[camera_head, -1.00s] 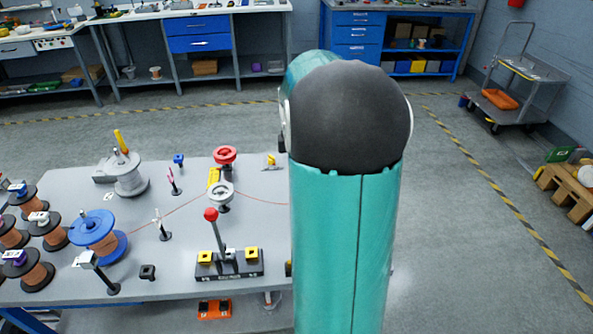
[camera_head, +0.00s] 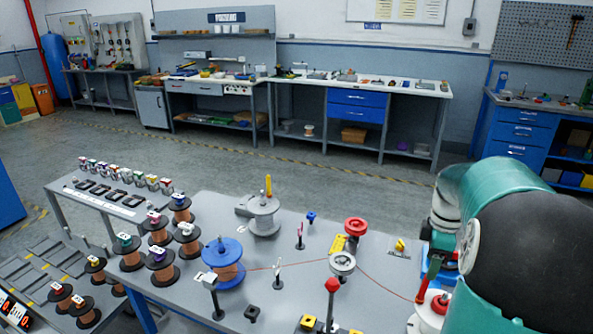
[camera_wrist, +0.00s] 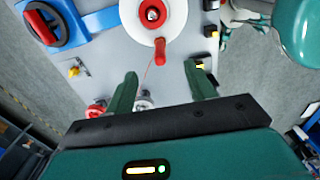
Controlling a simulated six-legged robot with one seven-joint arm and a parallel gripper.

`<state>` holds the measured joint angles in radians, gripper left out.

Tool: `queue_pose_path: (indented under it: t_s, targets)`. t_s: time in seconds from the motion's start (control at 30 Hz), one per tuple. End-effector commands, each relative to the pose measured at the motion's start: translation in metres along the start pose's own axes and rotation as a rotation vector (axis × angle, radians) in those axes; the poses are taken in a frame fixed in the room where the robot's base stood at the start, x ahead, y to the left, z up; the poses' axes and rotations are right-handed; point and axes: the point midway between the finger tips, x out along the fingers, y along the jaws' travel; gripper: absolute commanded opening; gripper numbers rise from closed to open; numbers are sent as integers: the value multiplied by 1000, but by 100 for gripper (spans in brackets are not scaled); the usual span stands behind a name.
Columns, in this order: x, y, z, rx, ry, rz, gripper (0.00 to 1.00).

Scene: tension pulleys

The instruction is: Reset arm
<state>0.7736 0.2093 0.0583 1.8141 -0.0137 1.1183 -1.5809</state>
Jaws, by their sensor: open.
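My gripper (camera_wrist: 163,88) is open in the wrist view, with its two green fingers apart and nothing held between them. Beyond the fingertips is a white disc with a red centre (camera_wrist: 135,14), and a red handle (camera_wrist: 161,50) stands just past the gap. My arm fills the right edge of the head view. A white disc (camera_head: 428,318) with red parts shows partly behind it. The grey table (camera_head: 290,222) carries a red pulley wheel (camera_head: 355,226), a grey pulley wheel (camera_head: 342,263) and a blue spool (camera_head: 222,256). A thin reddish wire runs across the table.
Several copper spools (camera_head: 160,262) stand at the table's left side. A red-knobbed lever (camera_head: 331,287) rises at the front. A side bench (camera_head: 75,205) holds small clamps. Workbenches (camera_head: 360,98) line the back wall, with open floor before them.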

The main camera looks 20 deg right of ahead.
Motion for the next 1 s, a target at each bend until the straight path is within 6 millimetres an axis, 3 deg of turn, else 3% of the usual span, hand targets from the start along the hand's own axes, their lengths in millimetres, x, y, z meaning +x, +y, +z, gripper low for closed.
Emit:
queue_pose_path:
  t_s: [0.13,0.27,0.4,0.6,0.8,1.0]
  targets:
    - [-6,-4,-8,15,-1,12,55]
    - [-24,-25,-40,80,1,57,55]
    - [-49,-66,-85,206,26,130,55]
    - [-73,-135,-136,398,112,216,55]
    - [-82,-206,-167,588,247,258,55]
    - [-78,-266,-180,761,393,242,55]
